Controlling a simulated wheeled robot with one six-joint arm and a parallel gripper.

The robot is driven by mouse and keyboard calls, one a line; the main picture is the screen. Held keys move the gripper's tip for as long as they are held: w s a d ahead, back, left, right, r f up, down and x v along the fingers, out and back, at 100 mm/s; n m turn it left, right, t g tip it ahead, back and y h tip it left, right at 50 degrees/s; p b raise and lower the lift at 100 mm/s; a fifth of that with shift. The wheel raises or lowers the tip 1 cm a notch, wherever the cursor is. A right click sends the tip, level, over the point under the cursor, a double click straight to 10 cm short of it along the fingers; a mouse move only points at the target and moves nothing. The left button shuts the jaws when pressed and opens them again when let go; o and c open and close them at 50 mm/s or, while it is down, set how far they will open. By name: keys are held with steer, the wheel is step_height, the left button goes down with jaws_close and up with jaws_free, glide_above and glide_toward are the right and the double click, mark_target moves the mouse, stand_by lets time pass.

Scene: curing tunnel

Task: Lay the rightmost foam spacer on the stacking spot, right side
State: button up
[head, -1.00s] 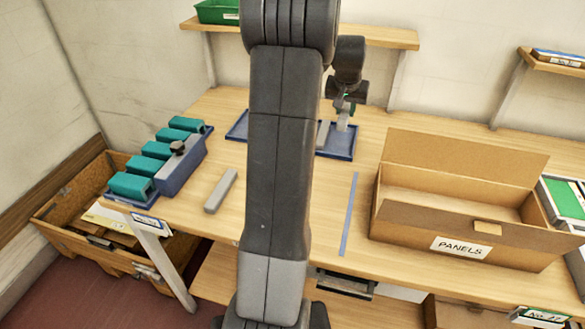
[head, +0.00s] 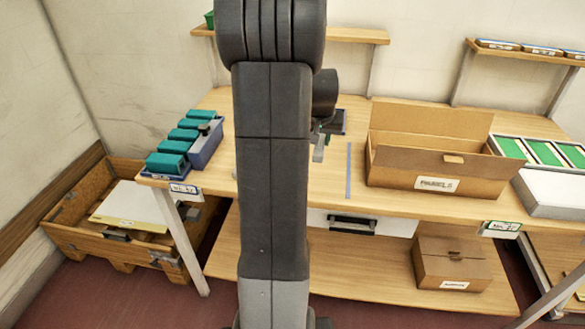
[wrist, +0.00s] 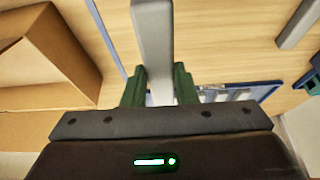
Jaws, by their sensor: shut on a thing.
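My gripper (wrist: 159,88) is shut on a grey foam spacer (wrist: 153,40), a long bar held between its green fingers in the wrist view. In the head view the held spacer (head: 319,151) hangs just right of my arm, and my gripper there is small and partly hidden. A second grey bar (wrist: 299,22) lies on the table at the wrist view's upper right. A blue-edged tray (wrist: 243,92) shows behind the fingers; in the head view its right part (head: 339,122) shows beside my arm. I cannot make out which mark is the stacking spot.
A blue tape line (head: 349,170) crosses the table right of the spacer. An open cardboard box (head: 440,188) labelled PANELS stands further right. Teal blocks (head: 168,164) and a blue bin (head: 206,146) stand at the left. Bare table (head: 215,190) lies between.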

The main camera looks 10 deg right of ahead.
mark_target(319, 148)
step_height(319, 148, down, 5)
steer(key=shift+w+f, duration=0.1)
steer(key=shift+f, duration=2.15)
steer(key=shift+f, duration=0.15)
steer(key=o, duration=0.9)
steer(key=shift+o, duration=0.2)
steer(key=shift+r+p, duration=0.3)
steer(key=shift+p, duration=0.05)
steer(key=v, duration=1.2)
steer(key=shift+f+b, duration=0.1)
steer(key=shift+b, duration=0.25)
